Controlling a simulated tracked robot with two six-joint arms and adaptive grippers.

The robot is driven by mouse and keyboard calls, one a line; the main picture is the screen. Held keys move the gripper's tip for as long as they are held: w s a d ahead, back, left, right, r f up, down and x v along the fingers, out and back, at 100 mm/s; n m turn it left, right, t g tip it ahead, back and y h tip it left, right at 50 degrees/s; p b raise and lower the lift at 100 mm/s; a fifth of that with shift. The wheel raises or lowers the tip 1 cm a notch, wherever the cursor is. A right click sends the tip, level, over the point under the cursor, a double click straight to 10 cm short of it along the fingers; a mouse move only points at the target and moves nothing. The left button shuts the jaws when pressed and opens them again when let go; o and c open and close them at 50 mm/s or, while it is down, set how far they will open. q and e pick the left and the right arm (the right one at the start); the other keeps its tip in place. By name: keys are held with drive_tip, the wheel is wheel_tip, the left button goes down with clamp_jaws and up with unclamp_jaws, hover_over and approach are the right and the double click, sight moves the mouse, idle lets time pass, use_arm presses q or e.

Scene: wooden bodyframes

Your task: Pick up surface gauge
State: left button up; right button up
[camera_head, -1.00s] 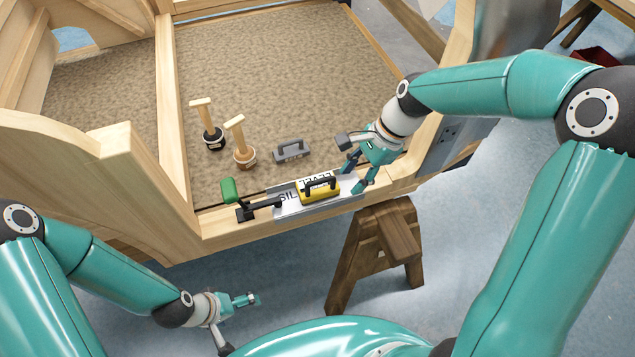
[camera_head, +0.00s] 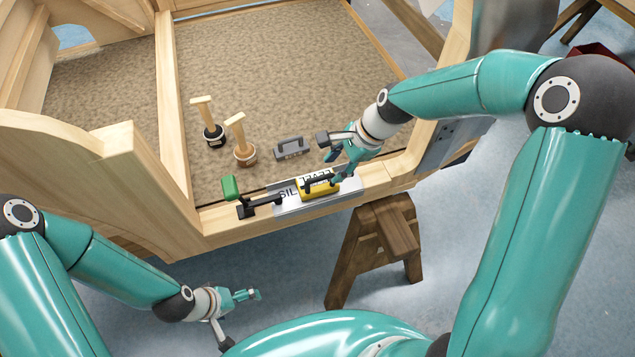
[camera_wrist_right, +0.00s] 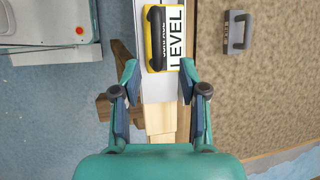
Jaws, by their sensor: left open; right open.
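A yellow block tool with a black handle (camera_head: 310,189) lies on a silver strip marked LEVEL (camera_head: 347,189), on the wooden frame's front rail. A grey handled tool (camera_head: 291,148) stands on the textured panel behind it. I cannot tell from the markings which is the surface gauge. My right gripper (camera_head: 335,167) is open and empty, just right of the yellow tool in the head view. In the right wrist view the yellow tool (camera_wrist_right: 154,50) lies just beyond the open fingertips (camera_wrist_right: 158,75); the grey tool (camera_wrist_right: 238,32) is off to the right. My left gripper (camera_head: 255,295) is open and empty, low outside the frame.
Two wooden-handled tools (camera_head: 214,136) (camera_head: 244,152) stand on the panel. A wooden trestle (camera_head: 375,245) stands under the rail. The panel's far part is clear.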

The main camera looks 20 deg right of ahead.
sight(328, 175)
drive_tip(key=x, duration=0.4)
drive_tip(key=shift+s+a+p, duration=0.15)
drive_tip(key=shift+a+p, duration=0.05)
drive_tip(key=shift+p, duration=0.2)
drive_tip(key=shift+a+f, duration=0.2)
drive_tip(key=shift+f, duration=0.3)
clamp_jaws()
